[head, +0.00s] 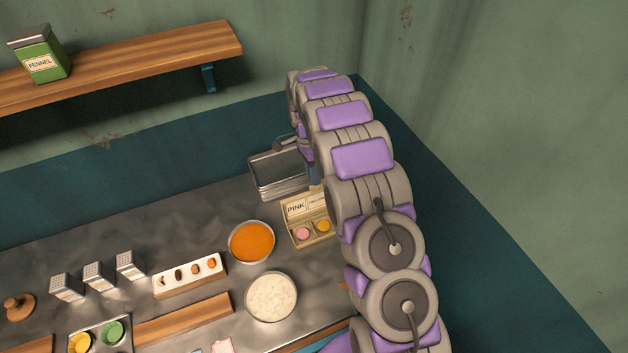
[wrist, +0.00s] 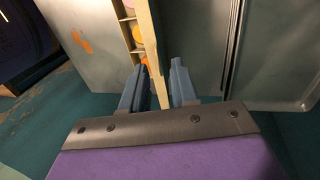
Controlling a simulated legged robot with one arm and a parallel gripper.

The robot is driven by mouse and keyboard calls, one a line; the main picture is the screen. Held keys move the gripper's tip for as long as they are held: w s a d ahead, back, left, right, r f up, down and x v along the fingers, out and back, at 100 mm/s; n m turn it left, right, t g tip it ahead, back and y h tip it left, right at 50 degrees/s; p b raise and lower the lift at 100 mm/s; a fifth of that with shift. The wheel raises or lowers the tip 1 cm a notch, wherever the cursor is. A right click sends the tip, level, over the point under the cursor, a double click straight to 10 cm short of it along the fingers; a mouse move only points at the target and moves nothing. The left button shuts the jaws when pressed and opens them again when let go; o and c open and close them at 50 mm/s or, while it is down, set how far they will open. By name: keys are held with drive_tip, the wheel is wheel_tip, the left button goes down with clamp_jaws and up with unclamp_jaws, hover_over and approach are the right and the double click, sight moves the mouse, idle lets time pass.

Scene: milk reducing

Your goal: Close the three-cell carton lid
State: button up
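The three-cell carton (head: 297,241) sits near the right end of the counter, with its lid (head: 296,208) raised at the back and lettering reading PINK. In the wrist view the carton's cells (wrist: 138,48) hold pink, yellow and orange pieces, and the lid (wrist: 155,50) is seen edge-on. My gripper (wrist: 159,68) is open, with one finger on each side of the lid; a gap shows on its right. The arm mostly hides the gripper in the head view.
A metal tray (head: 277,187) stands behind the carton, and close to the right finger in the wrist view (wrist: 275,50). An orange bowl (head: 251,242) and a white-filled bowl (head: 271,297) stand left and in front. Graters (head: 99,276) and a small white tray (head: 190,286) are farther left.

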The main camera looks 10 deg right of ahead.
sight(317, 199)
drive_tip(key=shift+x, duration=1.35)
clamp_jaws()
idle(0.5)
